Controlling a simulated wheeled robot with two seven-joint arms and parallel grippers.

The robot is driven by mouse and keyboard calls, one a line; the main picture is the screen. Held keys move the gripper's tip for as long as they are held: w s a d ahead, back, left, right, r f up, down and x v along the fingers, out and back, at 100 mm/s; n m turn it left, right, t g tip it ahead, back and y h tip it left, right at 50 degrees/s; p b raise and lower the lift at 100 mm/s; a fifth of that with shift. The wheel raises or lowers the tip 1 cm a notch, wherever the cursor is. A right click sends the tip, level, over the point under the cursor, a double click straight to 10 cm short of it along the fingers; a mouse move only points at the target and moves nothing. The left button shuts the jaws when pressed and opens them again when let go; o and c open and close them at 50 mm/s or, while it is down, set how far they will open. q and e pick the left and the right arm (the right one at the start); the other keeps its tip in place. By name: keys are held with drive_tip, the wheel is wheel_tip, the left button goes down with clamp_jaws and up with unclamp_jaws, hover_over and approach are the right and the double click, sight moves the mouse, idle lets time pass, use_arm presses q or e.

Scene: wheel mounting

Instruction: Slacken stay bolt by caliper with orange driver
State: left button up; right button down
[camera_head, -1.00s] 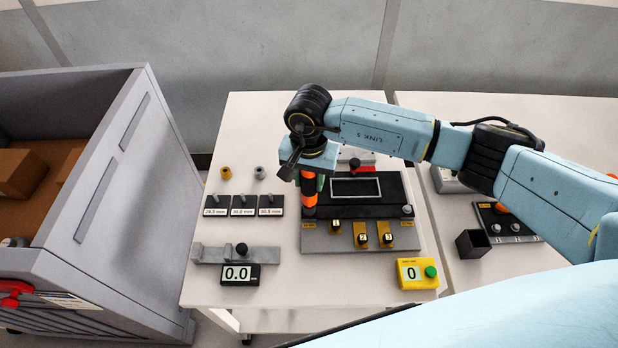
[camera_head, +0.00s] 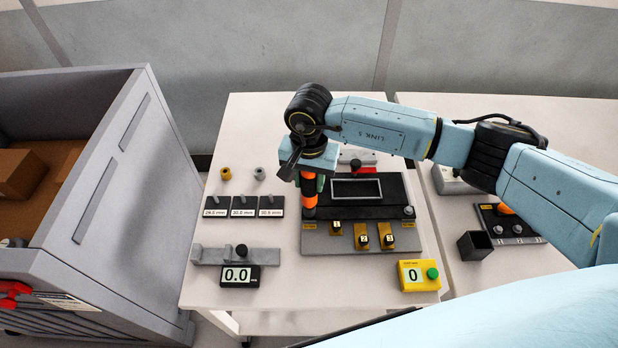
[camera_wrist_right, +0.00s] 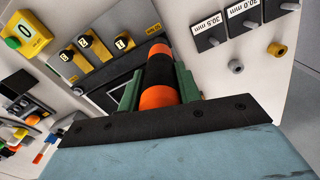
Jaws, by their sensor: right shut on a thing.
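My right gripper (camera_head: 310,184) points down at the left end of the black fixture (camera_head: 386,190) on the table. It is shut on the orange driver (camera_head: 309,200), which stands upright with orange and black bands. In the right wrist view the driver (camera_wrist_right: 160,70) sits between the green fingers. The driver's lower end is over the fixture's left side, and the stay bolt under it is hidden. Another bolt (camera_head: 408,211) shows at the fixture's right end. The caliper (camera_head: 236,254) lies at the front left with a display (camera_head: 240,276) reading 0.0. My left gripper is not in view.
Three labelled black blocks (camera_head: 243,206) stand left of the fixture, with two small bushings (camera_head: 259,173) behind. Yellow numbered pieces (camera_head: 362,236) sit along the fixture's front. A yellow counter box (camera_head: 418,275) reads 0. A black open cup (camera_head: 475,245) stands right. A grey cart (camera_head: 120,200) borders the left.

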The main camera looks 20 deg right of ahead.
drive_tip(key=shift+r, duration=0.1)
idle(0.6)
drive_tip(key=shift+b, duration=0.8)
idle(0.5)
drive_tip(key=shift+r, duration=0.15)
drive_tip(key=shift+r+p, duration=0.45)
drive_tip(key=shift+r, duration=0.4)
drive_tip(key=shift+r+p, duration=1.2)
drive_tip(key=shift+r, duration=1.35)
